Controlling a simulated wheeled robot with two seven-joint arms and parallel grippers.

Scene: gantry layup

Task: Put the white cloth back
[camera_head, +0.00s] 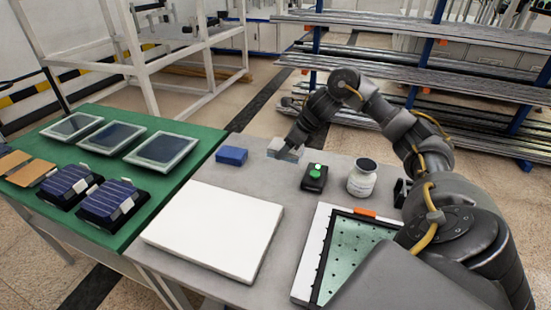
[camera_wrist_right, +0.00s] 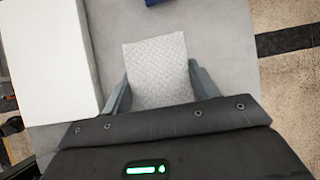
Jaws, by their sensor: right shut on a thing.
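The white cloth (camera_wrist_right: 157,68) is a pale, textured rectangle between the fingers of my right gripper (camera_wrist_right: 160,88) in the right wrist view. In the head view the cloth (camera_head: 281,144) shows at the far edge of the grey table (camera_head: 222,180), partly hidden by the gripper. My right gripper (camera_head: 290,153) reaches down there and is shut on the cloth. I cannot tell whether the cloth touches the table. My left gripper is not in view.
A blue block (camera_head: 231,156) lies left of the cloth. A green-button box (camera_head: 314,177) and a white jar (camera_head: 362,178) stand to its right. A large white board (camera_head: 215,230) and a framed perforated plate (camera_head: 345,250) lie nearer. A green table (camera_head: 60,150) holds several panels.

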